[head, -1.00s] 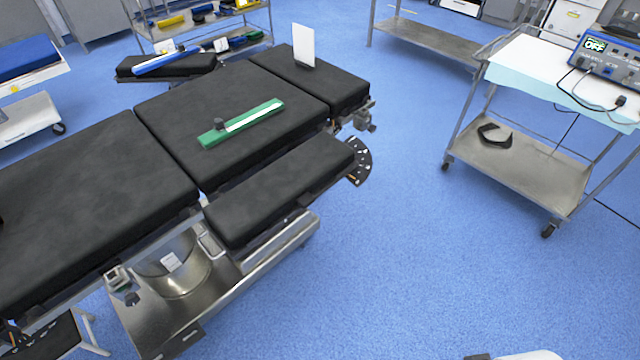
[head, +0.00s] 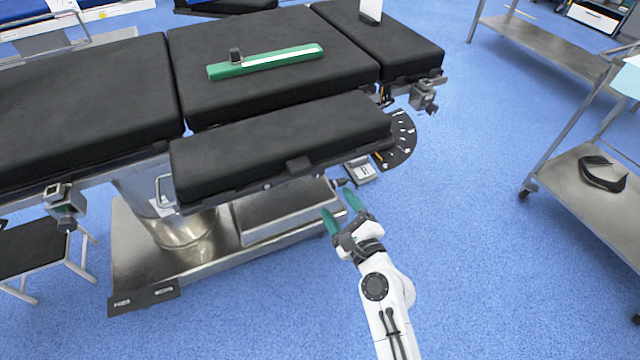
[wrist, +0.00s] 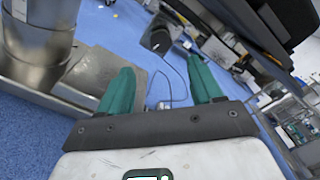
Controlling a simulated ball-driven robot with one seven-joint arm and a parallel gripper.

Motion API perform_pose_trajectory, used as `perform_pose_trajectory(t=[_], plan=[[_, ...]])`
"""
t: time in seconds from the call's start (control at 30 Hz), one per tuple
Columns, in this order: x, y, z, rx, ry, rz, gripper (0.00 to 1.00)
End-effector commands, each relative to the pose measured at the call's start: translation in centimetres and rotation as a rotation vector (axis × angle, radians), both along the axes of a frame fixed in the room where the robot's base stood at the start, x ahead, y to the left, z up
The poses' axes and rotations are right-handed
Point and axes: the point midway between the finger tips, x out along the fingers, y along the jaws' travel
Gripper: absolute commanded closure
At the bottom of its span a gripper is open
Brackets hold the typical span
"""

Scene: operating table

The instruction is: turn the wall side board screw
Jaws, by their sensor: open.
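A side board (head: 285,145) with a black pad sticks out along the near side of the operating table (head: 265,45). A small dark knob, likely its screw (head: 341,183), shows under the board's right end beside a grey clamp (head: 361,171). My gripper (head: 337,202) is open and empty, with its green fingers just below and in front of the knob, apparently not touching it. In the wrist view my gripper (wrist: 161,66) has its fingers spread, and a dark block (wrist: 160,36) shows beyond and between the tips. I cannot tell whether that block is the screw.
A black angle plate (head: 397,140) with markings and a rail clamp (head: 424,96) stick out at the right. The metal table base (head: 235,220) lies below the board. A steel cart (head: 570,165) stands at the right. The floor between is free.

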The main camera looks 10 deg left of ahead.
Motion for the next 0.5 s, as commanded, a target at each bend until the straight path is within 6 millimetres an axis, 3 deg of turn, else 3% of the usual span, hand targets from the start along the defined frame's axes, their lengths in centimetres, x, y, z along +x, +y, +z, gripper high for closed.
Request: perform_pose_trajectory(t=[0.5], plan=[[6.6, 4.4, 0.0, 0.008, -0.001, -0.002, 0.35]])
